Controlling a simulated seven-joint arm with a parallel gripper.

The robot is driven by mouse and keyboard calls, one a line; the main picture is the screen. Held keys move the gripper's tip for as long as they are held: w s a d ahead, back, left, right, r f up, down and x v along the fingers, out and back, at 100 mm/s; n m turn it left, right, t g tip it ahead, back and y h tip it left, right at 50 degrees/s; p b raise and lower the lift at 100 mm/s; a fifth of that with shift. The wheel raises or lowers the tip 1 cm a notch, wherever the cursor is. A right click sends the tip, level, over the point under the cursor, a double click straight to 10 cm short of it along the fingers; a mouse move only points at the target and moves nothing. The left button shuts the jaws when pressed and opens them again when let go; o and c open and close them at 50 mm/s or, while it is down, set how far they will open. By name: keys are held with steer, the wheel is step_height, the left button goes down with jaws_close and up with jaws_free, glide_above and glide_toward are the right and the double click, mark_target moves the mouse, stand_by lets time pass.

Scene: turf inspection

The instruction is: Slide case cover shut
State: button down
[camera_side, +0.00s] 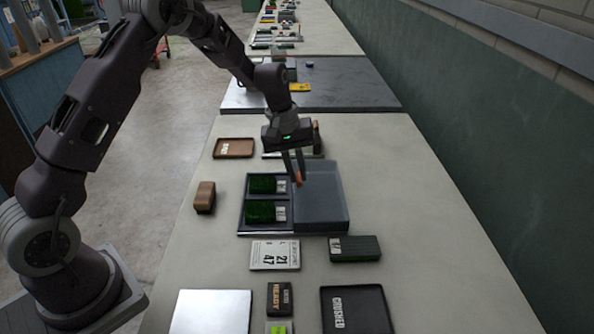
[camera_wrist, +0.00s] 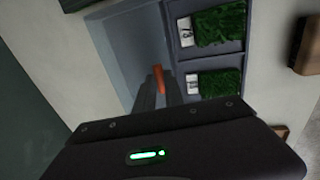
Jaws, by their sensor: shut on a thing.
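The case (camera_side: 241,221) lies on the pale bench, with two green turf samples (camera_side: 266,185) with white labels showing in its left half. They also show in the wrist view (camera_wrist: 219,28). The grey case cover (camera_side: 322,210) lies to the right, leaving the turf samples uncovered. An orange handle (camera_side: 298,176) stands near the cover's left edge; it also shows in the wrist view (camera_wrist: 158,76). My gripper (camera_side: 296,179) points down from above and is shut on the orange handle. The fingers partly hide the handle.
A brown tray (camera_side: 234,148) and brown block (camera_side: 204,197) lie left of the case. A numbered card (camera_side: 275,255), a dark green-topped block (camera_side: 354,248) and a black "CRUSHED" tray (camera_side: 355,311) lie in front. Bare bench lies right of the cover.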

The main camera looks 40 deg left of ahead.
steer(key=s+a, duration=0.9)
steer(key=shift+s+a, duration=0.15)
steer(key=shift+a, duration=0.1)
steer(key=c, duration=1.4)
jaws_free()
steer(key=shift+c, duration=0.2)
step_height(320, 180, up, 7)
steer(key=s+a, duration=0.1)
steer(key=shift+d+r, duration=0.1)
